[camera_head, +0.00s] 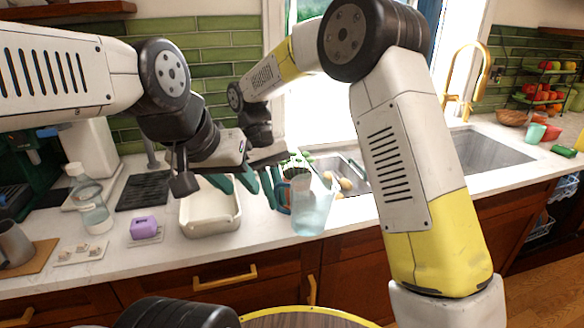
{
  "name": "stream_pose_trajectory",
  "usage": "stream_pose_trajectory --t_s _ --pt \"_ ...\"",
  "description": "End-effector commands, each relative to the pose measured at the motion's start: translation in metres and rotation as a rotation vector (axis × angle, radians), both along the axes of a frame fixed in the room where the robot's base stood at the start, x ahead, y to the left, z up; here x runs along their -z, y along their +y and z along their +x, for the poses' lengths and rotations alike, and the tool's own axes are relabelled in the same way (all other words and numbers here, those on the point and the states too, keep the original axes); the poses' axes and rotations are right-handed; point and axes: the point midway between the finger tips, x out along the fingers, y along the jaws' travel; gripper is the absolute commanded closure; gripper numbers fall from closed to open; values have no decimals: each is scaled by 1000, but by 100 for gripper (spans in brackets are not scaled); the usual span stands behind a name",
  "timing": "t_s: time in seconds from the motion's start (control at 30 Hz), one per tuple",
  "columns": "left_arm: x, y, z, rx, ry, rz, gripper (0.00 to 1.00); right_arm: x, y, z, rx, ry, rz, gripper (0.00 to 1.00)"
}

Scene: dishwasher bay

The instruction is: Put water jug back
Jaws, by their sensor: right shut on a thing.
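The water jug (313,211) is translucent pale blue and looks upright at the front of the white counter. I cannot tell whether its base touches the counter. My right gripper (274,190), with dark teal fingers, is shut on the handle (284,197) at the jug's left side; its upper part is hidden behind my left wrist. My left gripper (235,183) hangs over the cream basin (208,226), with its teal fingers apart and nothing visible between them.
A clear bottle (93,208), purple block (143,226) and metal mug (14,245) stand left. Leafy greens (297,164) show behind the jug. The sink (487,150) and gold faucet (462,80) are right. A round table (310,320) is in front.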

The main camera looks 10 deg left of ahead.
Motion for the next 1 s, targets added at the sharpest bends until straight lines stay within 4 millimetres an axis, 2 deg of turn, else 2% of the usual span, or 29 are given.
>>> stream_pose_trajectory --t_s 0.17,0.5,0.73,1.0 --pt "0 0 0 0 0 0 64 26 -46 9 121 3 -2 100" --pt "0 0 0 0 0 0 64 92 -157 30 429 3 -3 100" --pt "0 0 0 0 0 0 64 122 -206 41 568 1 -1 100" --pt "0 0 0 0 0 0 64 143 -242 49 668 1 -1 100"
